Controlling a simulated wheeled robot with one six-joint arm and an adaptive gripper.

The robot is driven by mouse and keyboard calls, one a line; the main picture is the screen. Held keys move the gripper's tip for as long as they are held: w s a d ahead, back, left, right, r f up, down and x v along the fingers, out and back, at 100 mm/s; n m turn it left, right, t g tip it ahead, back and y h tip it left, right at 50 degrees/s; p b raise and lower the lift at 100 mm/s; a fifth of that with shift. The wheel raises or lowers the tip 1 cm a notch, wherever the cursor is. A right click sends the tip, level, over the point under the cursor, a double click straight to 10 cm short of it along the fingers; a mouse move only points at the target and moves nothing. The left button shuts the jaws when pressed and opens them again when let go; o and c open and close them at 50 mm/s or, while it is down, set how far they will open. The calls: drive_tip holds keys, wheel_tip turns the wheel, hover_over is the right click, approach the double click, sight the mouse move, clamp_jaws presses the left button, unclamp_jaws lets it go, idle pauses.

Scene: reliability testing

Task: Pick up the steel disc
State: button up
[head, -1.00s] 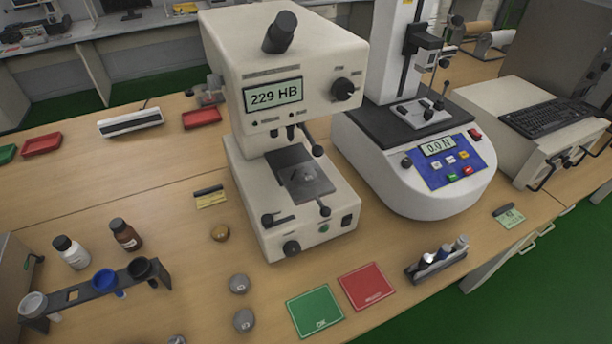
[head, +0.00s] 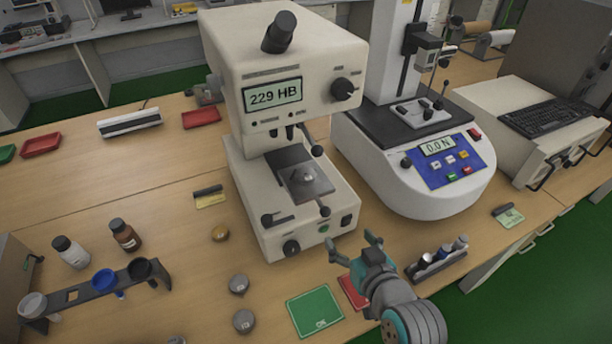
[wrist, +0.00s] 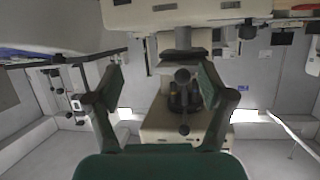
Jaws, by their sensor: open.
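Two grey metal discs, one (head: 239,284) and another (head: 243,321), lie on the bench left of the green card in the head view. A small grey round piece (head: 307,177) sits on the stage of the hardness tester (head: 292,215). Which of these is the steel disc I cannot tell for sure. My gripper (head: 354,243) is open and empty, in front of the tester's lower right corner and apart from all these discs. In the wrist view my open fingers (wrist: 162,88) face the tester, with no disc clearly visible between them.
A brass-coloured disc (head: 220,233) lies left of the tester. The green card (head: 315,312) lies in front; my gripper partly hides the red card (head: 352,291). A holder (head: 437,262) stands right of my gripper. A force tester (head: 415,165) stands behind.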

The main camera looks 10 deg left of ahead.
drive_tip(key=n+g+y, duration=0.1)
drive_tip(key=n, duration=0.1)
approach(307, 177)
drive_tip(key=shift+y, duration=0.3)
drive_tip(key=x, duration=0.9)
drive_tip(key=shift+w+d+f, duration=0.15)
drive_tip(key=shift+w, duration=0.05)
clamp_jaws()
